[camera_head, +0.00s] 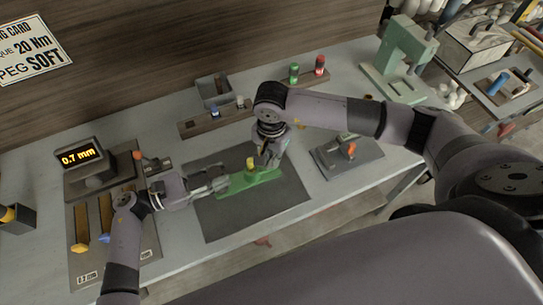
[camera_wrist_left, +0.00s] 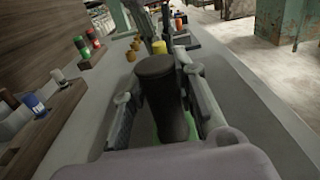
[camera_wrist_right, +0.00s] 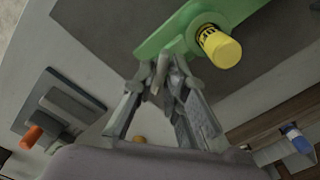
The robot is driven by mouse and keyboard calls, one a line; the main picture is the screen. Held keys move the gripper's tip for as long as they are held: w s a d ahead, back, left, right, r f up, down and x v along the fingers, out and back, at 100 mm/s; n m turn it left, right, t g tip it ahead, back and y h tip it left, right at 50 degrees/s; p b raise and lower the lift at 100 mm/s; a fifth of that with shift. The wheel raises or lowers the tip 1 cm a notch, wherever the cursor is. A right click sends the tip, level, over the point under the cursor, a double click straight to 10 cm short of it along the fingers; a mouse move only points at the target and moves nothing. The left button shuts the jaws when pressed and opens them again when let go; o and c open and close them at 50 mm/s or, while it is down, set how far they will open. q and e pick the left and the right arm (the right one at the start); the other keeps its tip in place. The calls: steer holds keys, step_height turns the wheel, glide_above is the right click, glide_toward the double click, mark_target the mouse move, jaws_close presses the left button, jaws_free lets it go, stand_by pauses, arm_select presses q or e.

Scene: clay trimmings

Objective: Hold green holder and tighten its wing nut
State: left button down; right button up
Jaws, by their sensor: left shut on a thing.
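The green holder (camera_head: 262,178) lies on the dark mat, with a yellow-topped piece (camera_head: 251,163) standing on it. My left gripper (camera_head: 218,183) is at its left end. In the left wrist view a dark upright cylinder (camera_wrist_left: 160,95) fills the space between the fingers, with green showing low behind it. My right gripper (camera_head: 266,162) reaches down at the holder's right part. In the right wrist view its fingertips (camera_wrist_right: 165,78) sit close around a small grey piece, perhaps the wing nut, beside the green holder (camera_wrist_right: 168,35); whether they press on it is unclear.
The dark mat (camera_head: 222,225) has free room in front. A display reading 0.7 mm (camera_head: 80,158) stands at the left, above a board with yellow-ended strips (camera_head: 82,225). A wooden rack (camera_head: 200,124) is behind. A grey fixture with an orange part (camera_head: 345,155) stands to the right.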

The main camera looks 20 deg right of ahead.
jaws_close()
steer(key=shift+m, duration=0.4)
steer(key=m, duration=0.3)
steer(key=shift+m, duration=0.4)
steer(key=m, duration=1.1)
steer(key=shift+m, duration=0.3)
steer(key=m, duration=0.5)
steer(key=shift+m, duration=0.3)
